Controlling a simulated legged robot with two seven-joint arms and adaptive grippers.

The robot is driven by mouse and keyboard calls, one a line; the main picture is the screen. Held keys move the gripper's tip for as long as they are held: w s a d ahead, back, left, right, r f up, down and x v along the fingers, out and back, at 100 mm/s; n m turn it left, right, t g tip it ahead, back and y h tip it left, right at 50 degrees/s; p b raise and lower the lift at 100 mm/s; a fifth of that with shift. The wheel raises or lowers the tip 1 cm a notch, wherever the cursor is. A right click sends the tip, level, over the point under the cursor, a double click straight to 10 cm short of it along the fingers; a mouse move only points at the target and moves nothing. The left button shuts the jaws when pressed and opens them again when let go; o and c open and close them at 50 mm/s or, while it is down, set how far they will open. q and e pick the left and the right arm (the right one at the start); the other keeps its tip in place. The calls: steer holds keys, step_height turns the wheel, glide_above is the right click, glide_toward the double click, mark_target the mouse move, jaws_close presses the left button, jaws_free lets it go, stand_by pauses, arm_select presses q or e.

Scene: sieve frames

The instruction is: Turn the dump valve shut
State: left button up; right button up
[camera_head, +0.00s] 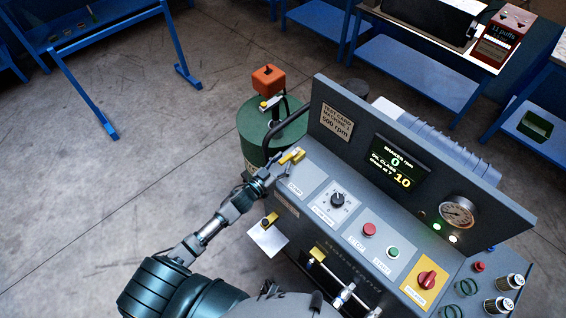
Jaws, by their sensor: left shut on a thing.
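My left gripper (279,167) is at the upper left end of the grey control panel (315,188). It is shut on a yellow lever handle (293,156) there, and the fingers cover part of the handle. A small label sits beside it, too small to read surely. Other yellow handles show on the panel's front side, one above a white plate (267,238) and one lower down (317,254). I cannot tell from the lettering which one is the dump valve. My right gripper is not in view.
A green drum (255,130) with an orange box (268,79) stands behind my left gripper. The panel carries a dial (338,200), a red button (369,230), a green button (393,252), a red rotary switch (427,279) and a gauge (457,213).

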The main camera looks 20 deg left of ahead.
arm_select(q)
steer(key=shift+d, duration=0.15)
steer(key=v, duration=1.2)
steer(key=shift+w+f, duration=0.1)
steer(key=shift+w, duration=0.05)
